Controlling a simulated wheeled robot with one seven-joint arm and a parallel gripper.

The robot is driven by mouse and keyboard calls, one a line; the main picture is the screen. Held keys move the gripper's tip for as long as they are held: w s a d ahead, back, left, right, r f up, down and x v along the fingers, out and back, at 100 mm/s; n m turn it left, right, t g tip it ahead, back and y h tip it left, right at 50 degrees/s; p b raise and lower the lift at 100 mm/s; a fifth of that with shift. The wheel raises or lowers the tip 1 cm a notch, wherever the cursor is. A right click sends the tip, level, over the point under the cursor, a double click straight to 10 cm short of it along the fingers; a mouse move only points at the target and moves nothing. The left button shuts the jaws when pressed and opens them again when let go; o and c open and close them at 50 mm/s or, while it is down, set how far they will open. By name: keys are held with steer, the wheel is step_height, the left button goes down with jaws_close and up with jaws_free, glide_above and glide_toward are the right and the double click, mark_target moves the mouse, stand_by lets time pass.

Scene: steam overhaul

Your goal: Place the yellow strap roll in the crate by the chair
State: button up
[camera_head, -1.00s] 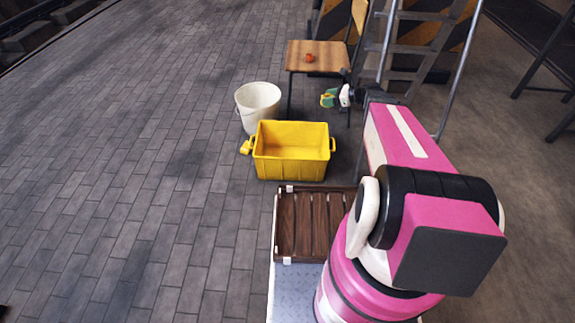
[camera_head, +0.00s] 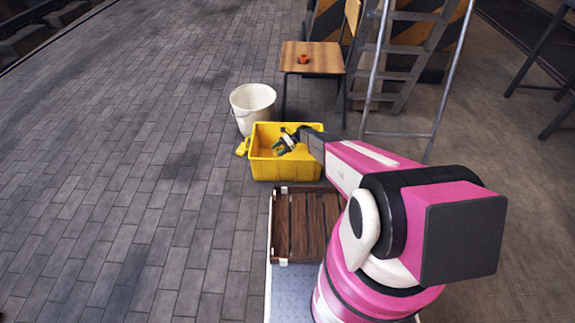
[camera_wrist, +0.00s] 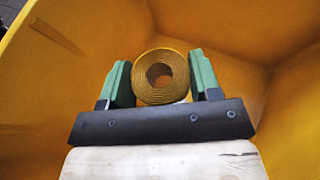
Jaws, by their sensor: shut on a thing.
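The yellow strap roll (camera_wrist: 161,76) is a coiled yellow band with a hollow core. It sits between the green fingers of my gripper (camera_wrist: 160,80) in the wrist view, and the gripper is shut on it. The yellow crate (camera_head: 262,168) stands on the floor in front of the chair (camera_head: 312,58). In the head view my gripper (camera_head: 284,144) is over and within the crate's opening. The crate's yellow walls (camera_wrist: 55,130) surround the gripper in the wrist view. I cannot tell whether the roll touches the crate's bottom.
A white bucket (camera_head: 252,105) stands just behind and left of the crate. A metal stepladder (camera_head: 405,75) stands right of the chair. A brown slatted wooden box (camera_head: 306,225) is nearer me. Paved floor at left is clear.

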steer(key=shift+a+f, duration=0.15)
steer(key=shift+f, duration=0.4)
steer(key=shift+a+f, duration=0.15)
steer(key=shift+f, duration=0.4)
step_height(320, 180, down, 9)
steer(key=shift+f, duration=0.2)
steer(key=shift+f, duration=0.15)
steer(key=o, duration=1)
